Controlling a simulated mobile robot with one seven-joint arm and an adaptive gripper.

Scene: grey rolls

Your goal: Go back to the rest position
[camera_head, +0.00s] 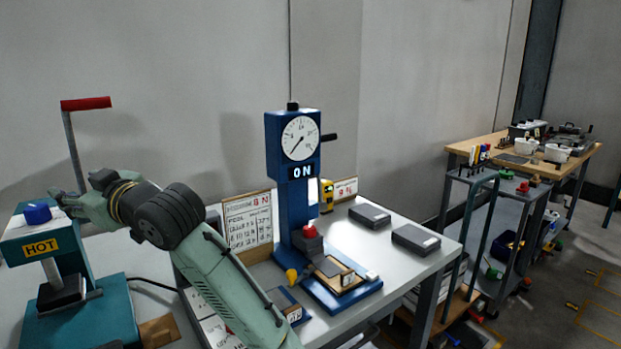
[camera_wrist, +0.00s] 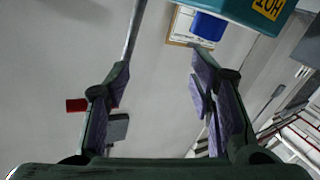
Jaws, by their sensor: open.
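My gripper (camera_head: 62,203) is at the left of the head view, beside the top of a teal machine (camera_head: 22,243) marked HOT. In the wrist view my gripper (camera_wrist: 158,78) has its two fingers wide apart with nothing held between them. A lever with a red handle (camera_head: 86,103) rises behind the gripper in the head view. The red handle (camera_wrist: 77,105) also shows beyond the left finger in the wrist view.
A blue gauge stand (camera_head: 278,180) reading ON stands on the grey table (camera_head: 403,262), right of my arm. Two flat dark boxes (camera_head: 416,239) lie on that table. A trolley (camera_head: 497,184) and a wooden bench (camera_head: 489,140) stand farther right. Open wall space lies above my arm.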

